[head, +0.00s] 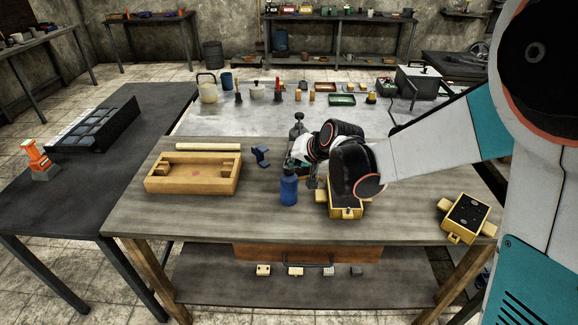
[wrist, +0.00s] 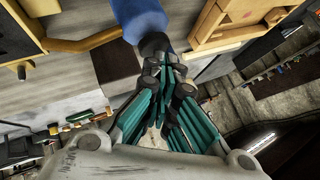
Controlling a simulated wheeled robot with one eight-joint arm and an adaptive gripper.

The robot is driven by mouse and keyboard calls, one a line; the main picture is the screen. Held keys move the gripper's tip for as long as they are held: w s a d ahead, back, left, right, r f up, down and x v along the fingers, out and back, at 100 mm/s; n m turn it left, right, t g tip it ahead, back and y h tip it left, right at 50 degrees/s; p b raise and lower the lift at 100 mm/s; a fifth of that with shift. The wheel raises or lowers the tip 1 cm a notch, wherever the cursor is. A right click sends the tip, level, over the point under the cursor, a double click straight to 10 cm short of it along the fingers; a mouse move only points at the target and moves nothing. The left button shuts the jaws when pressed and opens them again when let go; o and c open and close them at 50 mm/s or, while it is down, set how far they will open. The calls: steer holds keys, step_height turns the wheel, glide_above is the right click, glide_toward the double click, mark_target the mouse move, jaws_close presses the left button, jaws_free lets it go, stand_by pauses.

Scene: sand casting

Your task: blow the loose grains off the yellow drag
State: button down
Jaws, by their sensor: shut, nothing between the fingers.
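A yellow flask (head: 345,212) sits on the wooden bench, largely hidden under my arm. A second yellow flask (head: 465,217) with a dark, sand-like top stands at the bench's right end. I cannot tell which is the drag, and loose grains are too small to make out. A blue bottle (head: 289,188) stands upright to the left of the first flask; its blue body also shows in the wrist view (wrist: 143,16). My gripper (wrist: 170,62) is shut and empty, with its fingertips close to the bottle's dark top; I cannot tell if they touch.
A yellow wooden box (head: 193,187), a pale rod (head: 208,147) and a small blue clamp-like item (head: 261,156) lie to the left on the bench. A grey table (head: 220,120) with several tools stands behind. The bench's front left is clear.

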steer(key=shift+r+p, duration=0.95)
steer(key=shift+r, duration=0.5)
steer(key=shift+r+p, duration=1.75)
steer(key=shift+r, duration=0.7)
steer(key=s+d+r+n+h, duration=0.1)
steer(key=s+d+r, duration=0.2)
steer(key=s+d, duration=0.3)
steer(key=s+d+r+h, duration=0.1)
steer(key=s+d+r, duration=0.25)
steer(key=s, duration=0.45)
steer(key=s+d+f+h+b, duration=0.1)
steer(key=s+d, duration=0.3)
steer(key=s, duration=0.4)
steer(key=s+d+f+n+h, duration=0.1)
steer(key=s+d+h, duration=0.1)
steer(key=s+d, duration=0.3)
steer(key=s, duration=0.4)
steer(key=shift+s+f+g+b, duration=0.2)
steer(key=shift+f+g+b, duration=0.1)
steer(key=shift+f+b, duration=0.1)
